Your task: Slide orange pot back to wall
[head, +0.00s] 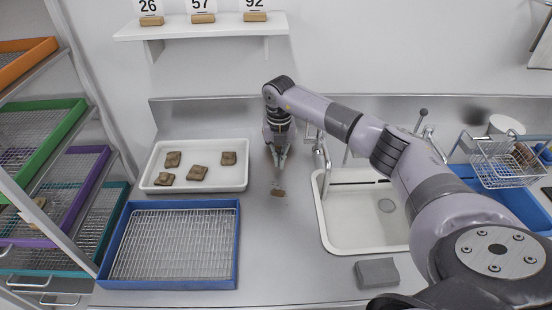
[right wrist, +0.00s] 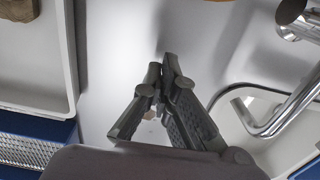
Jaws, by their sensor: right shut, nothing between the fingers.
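I see no orange pot in either view. My right gripper (head: 279,160) is over the steel counter (head: 285,240), between the white tray and the sink. Its fingers are shut and empty; the right wrist view shows their tips together (right wrist: 168,68). A small brown piece (head: 278,191) lies on the counter just in front of the gripper in the head view. Several brown sherds (head: 198,173) lie in the white tray (head: 152,187). My left gripper is not in view.
A blue tray with a wire grid (head: 239,262) sits in front of the white tray. The sink (head: 345,235) and its faucet (head: 321,160) are to the right, near a grey block (head: 377,272). A rack of coloured trays (head: 50,120) stands at left. A dish rack (head: 500,165) stands at right.

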